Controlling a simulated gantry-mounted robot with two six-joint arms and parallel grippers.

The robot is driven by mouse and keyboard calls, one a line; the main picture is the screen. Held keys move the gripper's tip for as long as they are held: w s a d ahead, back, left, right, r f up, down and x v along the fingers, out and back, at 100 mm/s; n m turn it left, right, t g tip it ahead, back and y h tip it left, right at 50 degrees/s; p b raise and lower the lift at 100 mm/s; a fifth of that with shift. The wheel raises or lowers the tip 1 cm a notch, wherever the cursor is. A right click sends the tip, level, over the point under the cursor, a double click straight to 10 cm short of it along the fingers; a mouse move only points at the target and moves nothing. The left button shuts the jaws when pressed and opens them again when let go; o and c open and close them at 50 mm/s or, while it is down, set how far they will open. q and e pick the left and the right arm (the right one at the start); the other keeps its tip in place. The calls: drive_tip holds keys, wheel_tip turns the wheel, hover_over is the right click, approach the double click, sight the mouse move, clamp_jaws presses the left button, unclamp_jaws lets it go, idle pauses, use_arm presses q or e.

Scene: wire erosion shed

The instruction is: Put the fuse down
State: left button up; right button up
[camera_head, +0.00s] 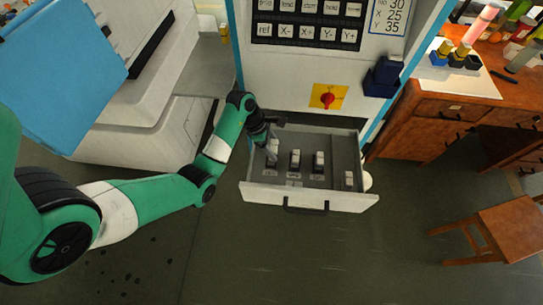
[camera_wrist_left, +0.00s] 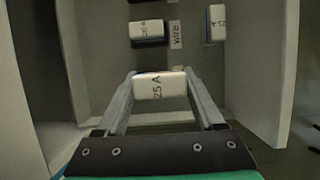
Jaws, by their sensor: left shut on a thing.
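My left gripper (camera_head: 270,140) is over the left part of the open drawer (camera_head: 265,195). In the left wrist view the gripper (camera_wrist_left: 160,90) is shut on a white fuse (camera_wrist_left: 160,86) marked "25 A", which sits between the two fingertips. The held fuse also shows at the left in the drawer in the head view (camera_head: 272,152). I cannot tell whether it touches the drawer floor. My right gripper is not in view.
Other fuses (camera_head: 295,158) (camera_head: 319,160) stand in the drawer, with a smaller white one (camera_head: 349,179) at the right. A label reading "wire" (camera_wrist_left: 175,34) lies beside one fuse. The drawer's walls surround the gripper. A stool (camera_head: 505,230) stands at the right.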

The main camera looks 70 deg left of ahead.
use_arm(q)
drive_tip(key=shift+a+f, duration=0.5)
drive_tip(key=shift+f, duration=0.3)
drive_tip(key=shift+a+f, duration=0.1)
drive_tip(key=shift+a, duration=0.15)
drive_tip(key=shift+a+f+b, duration=0.15)
drive_tip(key=shift+f+b, duration=0.1)
drive_tip(key=shift+b, duration=0.15)
wheel_tip(320, 180, down, 3)
drive_tip(key=shift+a+f+b, duration=0.1)
drive_tip(key=shift+b, duration=1.1)
drive_tip(key=shift+f, duration=0.5)
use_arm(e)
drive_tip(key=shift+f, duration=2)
